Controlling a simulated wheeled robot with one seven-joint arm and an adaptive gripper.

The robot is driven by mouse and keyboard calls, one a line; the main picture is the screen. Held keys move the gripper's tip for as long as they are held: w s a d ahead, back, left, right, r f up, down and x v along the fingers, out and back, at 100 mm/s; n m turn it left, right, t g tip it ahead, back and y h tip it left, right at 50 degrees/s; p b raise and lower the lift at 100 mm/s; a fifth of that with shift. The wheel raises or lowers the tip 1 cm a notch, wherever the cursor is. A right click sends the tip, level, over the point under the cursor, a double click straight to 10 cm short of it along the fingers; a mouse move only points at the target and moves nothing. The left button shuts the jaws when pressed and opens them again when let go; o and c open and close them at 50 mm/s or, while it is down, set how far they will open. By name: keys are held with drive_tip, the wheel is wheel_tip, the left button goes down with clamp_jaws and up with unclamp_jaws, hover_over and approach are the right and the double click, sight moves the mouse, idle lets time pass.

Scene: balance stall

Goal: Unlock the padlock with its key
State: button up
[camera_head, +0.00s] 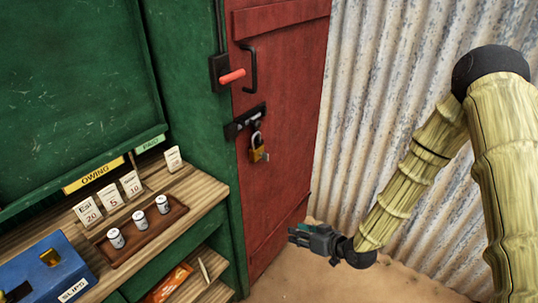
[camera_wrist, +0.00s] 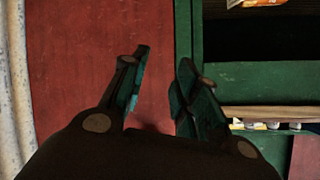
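A brass padlock (camera_head: 257,150) hangs by its shackle from a dark hasp (camera_head: 245,121) on the red door (camera_head: 285,120). A small greyish piece sticks out at the padlock's lower right; I cannot tell whether it is the key. No separate key is clearly visible. My gripper (camera_head: 291,235) is in front of the lower door, below and right of the padlock, with its fingers pointing left. In the wrist view my gripper (camera_wrist: 163,60) is open, with an empty gap between the fingers and the red door behind. The padlock is not visible there.
A red-handled latch (camera_head: 231,76) and a black pull handle (camera_head: 250,69) are above the hasp. Left is a wooden counter (camera_head: 205,192) with price cards, a tray (camera_head: 130,250) of small cans and a blue slips box (camera_head: 45,272). A corrugated wall (camera_head: 370,90) stands right.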

sight(268, 155)
drive_tip(key=w+a+r+n+t+y, duration=0.1)
drive_tip(key=w+r+n+y, duration=0.3)
drive_tip(key=r, duration=0.6)
drive_tip(key=w+r+n+t+y, duration=0.1)
drive_tip(key=w+r+y, duration=0.1)
drive_tip(key=w+r, duration=0.55)
drive_tip(key=p+x, duration=0.1)
drive_tip(key=x, duration=0.2)
drive_tip(key=r+p+x, duration=0.1)
drive_tip(key=x, duration=0.2)
drive_tip(key=s+x, duration=0.1)
drive_tip(key=x, duration=0.3)
drive_tip(key=shift+a+r+p, duration=0.3)
drive_tip(key=shift+a+p, duration=0.1)
drive_tip(key=shift+a, duration=0.05)
clamp_jaws()
